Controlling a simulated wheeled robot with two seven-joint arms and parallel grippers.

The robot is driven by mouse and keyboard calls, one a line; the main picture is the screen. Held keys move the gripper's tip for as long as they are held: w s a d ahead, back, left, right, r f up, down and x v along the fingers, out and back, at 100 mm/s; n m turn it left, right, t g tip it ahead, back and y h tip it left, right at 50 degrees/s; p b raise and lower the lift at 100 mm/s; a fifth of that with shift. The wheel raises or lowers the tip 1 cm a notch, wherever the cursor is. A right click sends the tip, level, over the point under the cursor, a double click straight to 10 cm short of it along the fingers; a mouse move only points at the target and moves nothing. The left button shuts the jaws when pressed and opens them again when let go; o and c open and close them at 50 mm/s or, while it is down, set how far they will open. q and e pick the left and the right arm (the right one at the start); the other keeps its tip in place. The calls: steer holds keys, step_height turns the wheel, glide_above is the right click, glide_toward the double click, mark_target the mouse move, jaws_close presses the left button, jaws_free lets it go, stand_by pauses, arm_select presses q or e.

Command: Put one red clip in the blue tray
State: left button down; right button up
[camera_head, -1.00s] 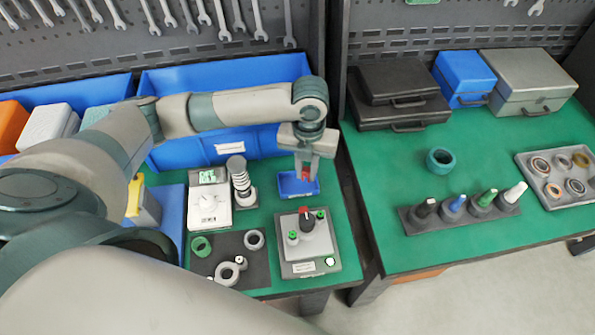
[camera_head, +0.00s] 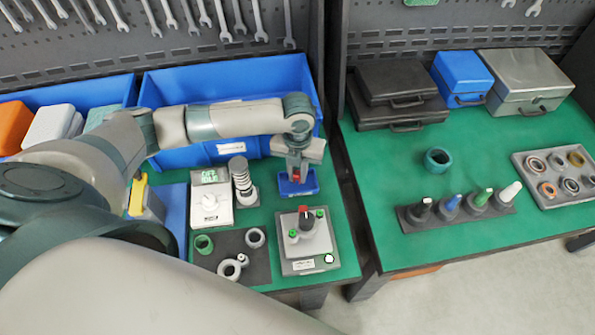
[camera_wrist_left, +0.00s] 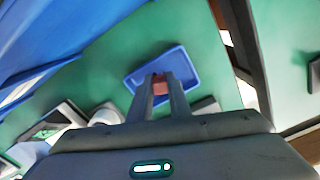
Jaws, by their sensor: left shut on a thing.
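A small blue tray (camera_head: 311,184) lies on the green bench top, behind the grey device with a black knob. In the left wrist view the blue tray (camera_wrist_left: 179,61) shows behind my fingertips. My left gripper (camera_head: 297,174) points down over the tray. It is shut on a red clip (camera_wrist_left: 160,88), which sits between the fingertips. In the head view the red clip (camera_head: 296,177) shows small, just over or inside the tray; I cannot tell whether it touches the tray floor. My right gripper is not in view.
The grey device (camera_head: 306,242) stands in front of the tray. A white device (camera_head: 211,205) and a ribbed grey cylinder (camera_head: 242,180) stand to its left. A large blue bin (camera_head: 228,80) stands behind. A gap separates the right bench (camera_head: 400,235).

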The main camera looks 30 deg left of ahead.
mark_target(298, 172)
arm_select(q)
steer(key=shift+f, duration=0.3)
steer(key=c, duration=1.7)
jaws_free()
steer(key=shift+f, duration=0.1)
steer(key=shift+o, duration=0.2)
step_height(298, 172, up, 11)
steer(key=b, duration=0.3)
steer(key=shift+w, duration=0.1)
steer(key=shift+r+b, duration=0.3)
steer(key=shift+r, duration=0.35)
